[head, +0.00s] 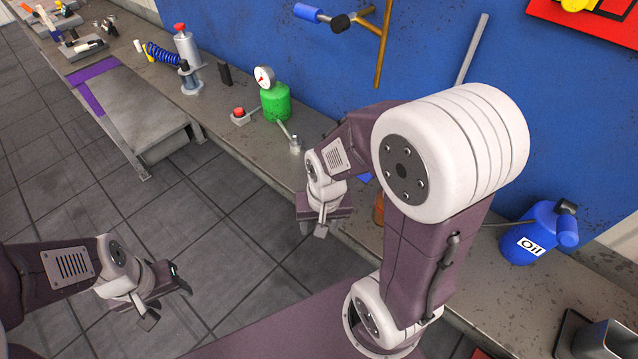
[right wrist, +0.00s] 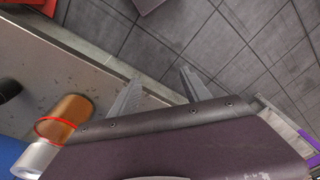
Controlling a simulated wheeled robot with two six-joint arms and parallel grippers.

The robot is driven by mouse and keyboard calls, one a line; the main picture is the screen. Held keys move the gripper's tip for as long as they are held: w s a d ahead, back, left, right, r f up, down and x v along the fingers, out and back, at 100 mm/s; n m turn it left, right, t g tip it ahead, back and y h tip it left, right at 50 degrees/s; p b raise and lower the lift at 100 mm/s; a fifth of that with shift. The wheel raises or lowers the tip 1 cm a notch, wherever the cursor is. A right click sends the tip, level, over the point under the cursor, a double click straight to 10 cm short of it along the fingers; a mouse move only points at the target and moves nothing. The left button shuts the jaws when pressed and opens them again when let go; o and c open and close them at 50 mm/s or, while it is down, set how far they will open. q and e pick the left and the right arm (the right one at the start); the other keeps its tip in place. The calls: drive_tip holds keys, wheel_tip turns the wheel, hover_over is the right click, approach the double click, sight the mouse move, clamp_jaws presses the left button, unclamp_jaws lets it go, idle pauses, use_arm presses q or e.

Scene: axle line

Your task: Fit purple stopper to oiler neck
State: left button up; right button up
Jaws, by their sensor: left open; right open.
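A blue can (head: 528,240) labelled "Oil" stands on the bench at the right of the head view, beyond my right arm. I cannot tell whether it is the oiler. A copper-orange cylinder with a red ring (right wrist: 66,116) is at the left of the right wrist view. A sliver of orange (head: 379,209) shows behind my right arm in the head view. I see no purple stopper. My right gripper (head: 313,229) is open and empty by the bench's front edge; its fingers (right wrist: 158,93) spread in the right wrist view. My left gripper (head: 166,298) is open and empty above the floor.
The bench (head: 335,128) runs along the blue wall. On it stand a green canister with gauge (head: 276,102), a red button box (head: 239,115) and a grey bottle with red cap (head: 186,50). A dark tray (head: 580,335) is at lower right.

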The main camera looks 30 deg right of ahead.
drive_tip(key=w+d+r+m+p, duration=0.2)
drive_tip(key=w+m+p, duration=0.1)
drive_tip(key=p, duration=0.1)
drive_tip(key=w+d+r+m+g+p, duration=0.1)
drive_tip(key=w+d+r+m+p, duration=0.2)
drive_tip(key=w+p, duration=0.1)
drive_tip(key=w+d+r+m+p, duration=0.2)
drive_tip(key=w+m+p, duration=0.1)
drive_tip(key=w+p, duration=0.1)
drive_tip(key=shift+w+d+r+m+p, duration=0.2)
drive_tip(key=shift+d+m+p, duration=0.1)
drive_tip(key=shift+p, duration=0.35)
drive_tip(key=shift+s+d+f, duration=0.1)
drive_tip(key=shift+d, duration=0.05)
drive_tip(key=shift+f, duration=0.15)
wheel_tip(320, 180, down, 3)
drive_tip(key=shift+f+p, duration=0.15)
drive_tip(key=shift+p, duration=0.25)
drive_tip(key=shift+f, duration=0.2)
drive_tip(key=f, duration=0.1)
drive_tip(key=f+p, duration=0.1)
drive_tip(key=f, duration=0.1)
drive_tip(key=f+p, duration=0.1)
drive_tip(key=f, duration=0.1)
drive_tip(key=shift+w, duration=0.3)
drive_tip(key=shift+f, duration=0.15)
clamp_jaws()
